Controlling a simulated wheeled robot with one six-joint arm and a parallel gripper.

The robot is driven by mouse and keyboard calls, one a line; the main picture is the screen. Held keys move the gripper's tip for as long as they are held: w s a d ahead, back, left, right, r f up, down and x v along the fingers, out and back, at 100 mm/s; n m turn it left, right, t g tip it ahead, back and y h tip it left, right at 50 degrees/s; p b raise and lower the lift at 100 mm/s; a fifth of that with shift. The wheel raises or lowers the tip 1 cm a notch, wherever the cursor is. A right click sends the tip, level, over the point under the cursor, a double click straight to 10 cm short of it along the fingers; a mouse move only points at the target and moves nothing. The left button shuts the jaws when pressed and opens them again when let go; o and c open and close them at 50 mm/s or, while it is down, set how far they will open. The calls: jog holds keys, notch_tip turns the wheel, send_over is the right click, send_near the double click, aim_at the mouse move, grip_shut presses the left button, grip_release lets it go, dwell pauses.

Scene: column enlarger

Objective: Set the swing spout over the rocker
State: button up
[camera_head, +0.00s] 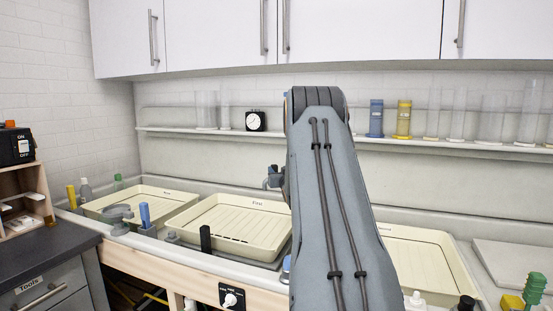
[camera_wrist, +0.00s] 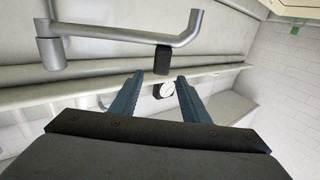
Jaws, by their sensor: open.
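In the wrist view, the swing spout is a grey bent metal tube (camera_wrist: 115,35) across the top, with a vertical post at its left end and an upturned arm at its right. A black block (camera_wrist: 163,60) hangs below the tube. In the head view my arm hides most of the spout area. I cannot pick out the rocker with certainty; cream trays stand along the sink, the middle one (camera_head: 212,248) among them.
A left tray (camera_head: 150,192) and a right tray (camera_head: 400,245), partly behind my arm, flank the middle tray. A shelf (camera_head: 200,131) behind holds a clock (camera_head: 256,121) and several cylinders. White cupboards (camera_head: 215,35) hang above.

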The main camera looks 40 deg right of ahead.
aim_at(276, 168)
jog(key=shift+w+f+p, duration=0.1)
jog(key=shift+f+p, duration=0.2)
jog(key=shift+p+x, duration=1.05)
jog(key=shift+x, duration=2.5)
jog(key=shift+f, duration=0.15)
grip_shut()
